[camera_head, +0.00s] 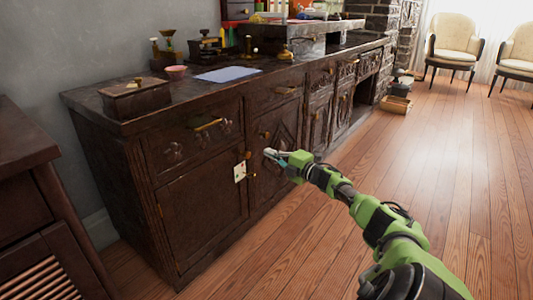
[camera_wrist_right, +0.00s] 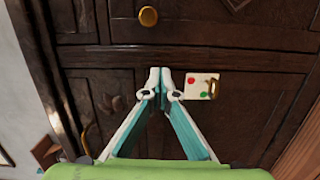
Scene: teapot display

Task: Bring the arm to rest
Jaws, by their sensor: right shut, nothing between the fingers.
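My right arm, green and black, reaches in from the lower right in the head view. My right gripper (camera_head: 272,153) is in front of the dark carved wooden cabinet (camera_head: 203,204). In the right wrist view the two fingertips of the gripper (camera_wrist_right: 160,78) are together, with nothing between them. A small white plate (camera_wrist_right: 201,86) with a red dot, a green dot and a brass piece is on the cabinet front, just right of the fingertips in the wrist view. The plate also shows left of the gripper in the head view (camera_head: 240,171). My left gripper is not in view.
A brass knob (camera_wrist_right: 148,16) is on the cabinet front. The cabinet top holds a wooden box (camera_head: 135,98), a pink bowl (camera_head: 176,72) and a blue cloth-like sheet (camera_head: 227,74). A second dark cabinet (camera_head: 22,147) stands at left. The wooden floor (camera_head: 450,160) at right is open.

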